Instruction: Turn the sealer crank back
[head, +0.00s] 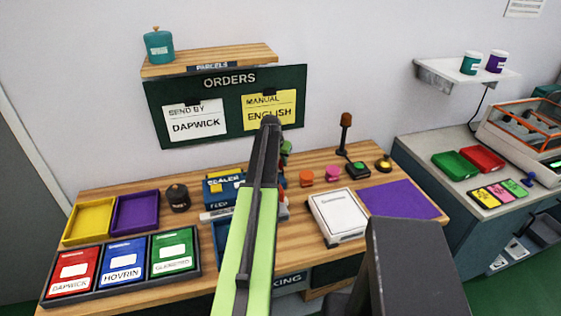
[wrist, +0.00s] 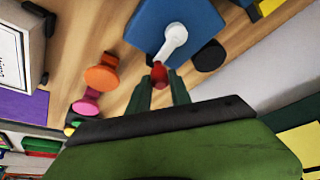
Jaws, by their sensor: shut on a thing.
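The blue sealer (head: 222,188) stands on the wooden workbench, partly hidden behind my arm in the head view. In the wrist view its blue body (wrist: 178,25) shows from close by, with a pale crank arm (wrist: 173,40) ending in a red knob (wrist: 158,73). My gripper (wrist: 163,84) has its dark green fingers on either side of the red knob and is shut on it. In the head view my arm hides most of the gripper and the crank.
Orange (head: 306,178) and pink (head: 333,172) stamps stand right of the sealer. A white scale-like box (head: 337,217) and a purple mat (head: 398,200) lie further right. A dark round pot (head: 178,197) and a purple tray (head: 135,212) are to the left.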

